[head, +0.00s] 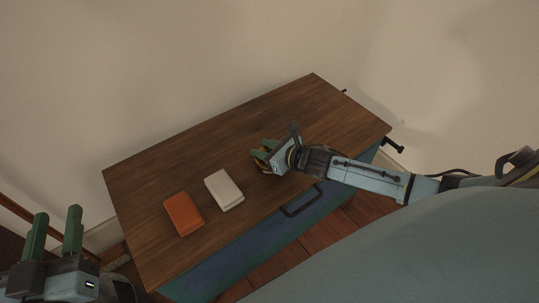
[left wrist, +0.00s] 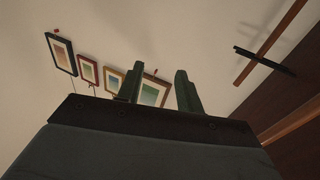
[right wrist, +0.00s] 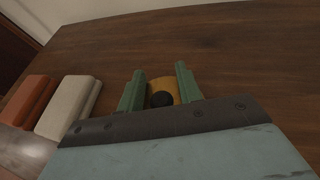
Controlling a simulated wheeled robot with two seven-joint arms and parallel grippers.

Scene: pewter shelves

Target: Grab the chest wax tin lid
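A yellow-orange piece with a dark round knob, which looks like the chest wax tin lid (right wrist: 163,88), lies between the fingers of my right gripper (right wrist: 160,80) in the right wrist view. The fingers stand on both sides of it, as wide apart as those of my left gripper, so my right gripper looks open. In the head view my right gripper (head: 263,155) is low over the wooden chest top (head: 130,180), and it mostly hides the lid. My left gripper (head: 55,232) is open and empty at the lower left, away from the chest.
A white block-like box (head: 223,190) and an orange one (head: 183,214) lie on the chest top to the left of my right gripper. The chest front has a dark handle (head: 301,202). The back of the top is clear. Framed pictures (left wrist: 87,70) hang on a wall.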

